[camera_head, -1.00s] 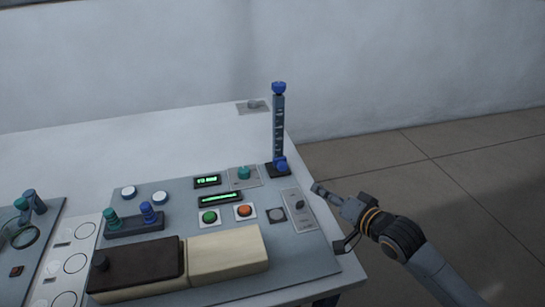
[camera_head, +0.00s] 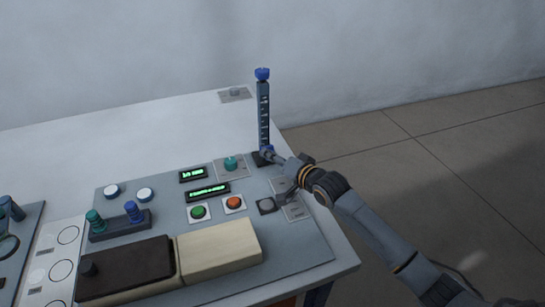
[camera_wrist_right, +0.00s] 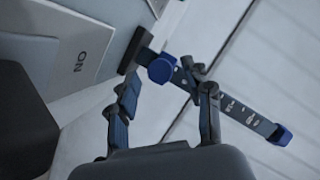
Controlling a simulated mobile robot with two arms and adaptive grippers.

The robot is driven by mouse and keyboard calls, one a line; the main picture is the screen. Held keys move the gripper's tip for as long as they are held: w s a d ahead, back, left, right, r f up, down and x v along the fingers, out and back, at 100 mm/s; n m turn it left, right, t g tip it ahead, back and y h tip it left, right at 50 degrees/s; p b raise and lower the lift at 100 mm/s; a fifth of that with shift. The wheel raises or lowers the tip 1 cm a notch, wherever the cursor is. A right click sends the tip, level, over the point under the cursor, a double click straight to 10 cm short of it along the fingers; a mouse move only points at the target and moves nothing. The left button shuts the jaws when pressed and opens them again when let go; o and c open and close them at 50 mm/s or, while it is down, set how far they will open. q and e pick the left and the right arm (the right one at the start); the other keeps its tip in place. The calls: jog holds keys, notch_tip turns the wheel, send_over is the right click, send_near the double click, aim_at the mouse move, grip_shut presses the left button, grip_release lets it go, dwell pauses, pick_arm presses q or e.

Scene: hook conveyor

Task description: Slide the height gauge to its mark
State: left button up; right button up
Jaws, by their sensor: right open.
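The height gauge (camera_head: 263,112) is an upright dark grey post with pale scale marks and a blue cap on top. It stands at the back right corner of the console. Its blue slider (camera_head: 266,149) sits low on the post, just above the base. My right gripper (camera_head: 275,156) is at the slider's height, partly covering it. In the right wrist view the blue slider knob (camera_wrist_right: 162,68) lies just beyond and between the open fingers of my right gripper (camera_wrist_right: 168,82). I cannot tell whether a finger touches it. A distinct target mark cannot be made out. My left gripper is not in view.
The console panel (camera_head: 305,250) carries a green button (camera_head: 198,212), an orange button (camera_head: 235,203), a teal knob (camera_head: 230,163) and two lit displays. A cream block (camera_head: 220,249) lies in front. Open floor is to the right.

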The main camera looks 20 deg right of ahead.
jog(key=shift+w+a+f, duration=0.15)
jog(key=shift+w+a, duration=0.05)
jog(key=shift+w, duration=0.35)
jog(key=shift+c, duration=1.3)
grip_shut()
jog(key=p, duration=1.2)
send_near(261, 118)
jog(key=x, duration=0.4)
jog(key=shift+w, duration=0.25)
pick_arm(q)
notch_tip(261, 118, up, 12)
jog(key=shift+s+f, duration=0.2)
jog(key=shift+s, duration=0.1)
pick_arm(e)
jog(key=shift+f, duration=0.1)
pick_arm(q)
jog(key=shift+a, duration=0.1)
